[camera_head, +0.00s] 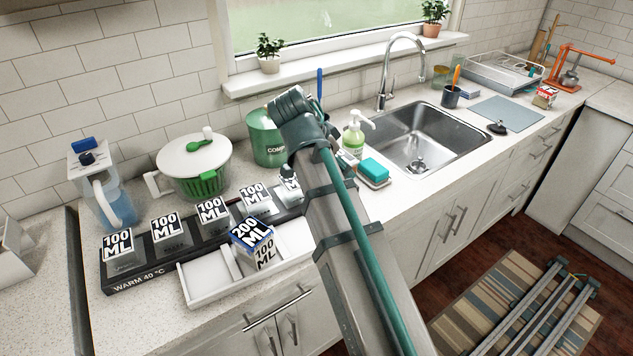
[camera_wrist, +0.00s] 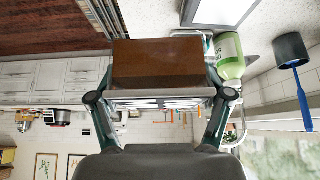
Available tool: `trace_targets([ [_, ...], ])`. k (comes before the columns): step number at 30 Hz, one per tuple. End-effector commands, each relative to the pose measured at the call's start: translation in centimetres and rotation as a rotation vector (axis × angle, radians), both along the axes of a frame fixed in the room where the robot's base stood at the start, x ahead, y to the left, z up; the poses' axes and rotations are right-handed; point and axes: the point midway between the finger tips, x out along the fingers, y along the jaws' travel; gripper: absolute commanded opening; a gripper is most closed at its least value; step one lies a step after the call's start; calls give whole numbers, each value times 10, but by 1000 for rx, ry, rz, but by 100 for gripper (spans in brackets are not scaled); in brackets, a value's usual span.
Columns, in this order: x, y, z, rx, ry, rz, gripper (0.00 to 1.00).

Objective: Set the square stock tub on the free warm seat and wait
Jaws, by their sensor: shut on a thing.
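My gripper (camera_wrist: 160,97) is shut on a square tub (camera_wrist: 155,62) with a brown face, one finger at each side. A black-and-white printed face of the tub shows edge-on. In the head view my arm hides the gripper. A dark warming strip (camera_head: 150,279) marked "WARM 40 °C" bears a row of square tubs labelled 100 ML, such as the leftmost (camera_head: 118,247). At the strip's right end another labelled tub (camera_head: 288,186) is partly behind my arm; I cannot tell if it is the held one. No empty seat shows clearly.
A white tray (camera_head: 199,287) in front of the strip holds a blue-topped 200 ML tub (camera_head: 250,231). A salad spinner (camera_head: 193,165), green compost bin (camera_head: 264,138) and water jug (camera_head: 103,190) stand behind. A soap bottle (camera_head: 353,138) and sponge (camera_head: 374,169) are right of my arm.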

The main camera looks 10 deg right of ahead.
Motion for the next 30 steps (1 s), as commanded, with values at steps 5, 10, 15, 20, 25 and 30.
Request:
trace_targets([
  [5,3,0,-1,0,0,-89,32],
  [10,29,-2,-10,1,2,-100,32],
  [15,67,-4,-26,1,2,-99,32],
  [20,98,-7,-46,1,3,-98,32],
  [25,117,-8,-72,1,3,-97,32],
  [30,128,-9,-87,2,1,-96,32],
])
